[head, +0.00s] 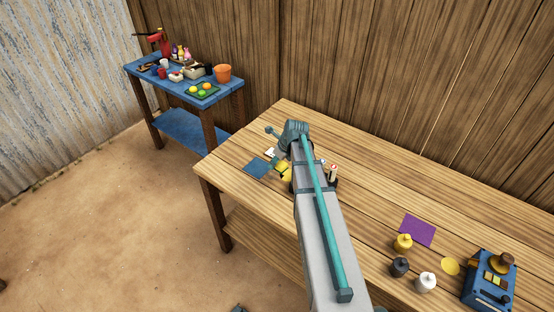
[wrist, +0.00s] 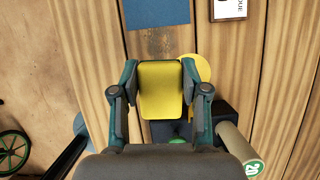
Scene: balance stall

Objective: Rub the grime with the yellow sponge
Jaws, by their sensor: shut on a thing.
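My gripper (wrist: 158,88) is shut on the yellow sponge (wrist: 160,90), its fingers at the sponge's left and right sides. In the head view my arm hides much of the gripper, and some yellow shows beside it near the table's far left end. A blue square (wrist: 157,12) lies ahead of the sponge in the wrist view and also shows in the head view (head: 257,166). I cannot tell whether the sponge touches the tabletop.
A yellow disc (wrist: 201,67) lies right of the sponge, partly hidden. A white card (wrist: 228,9) and a pale cylinder with a green mark (wrist: 238,147) are nearby. A purple square (head: 417,230), several small weights and a blue scale (head: 489,287) stand at the table's right.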

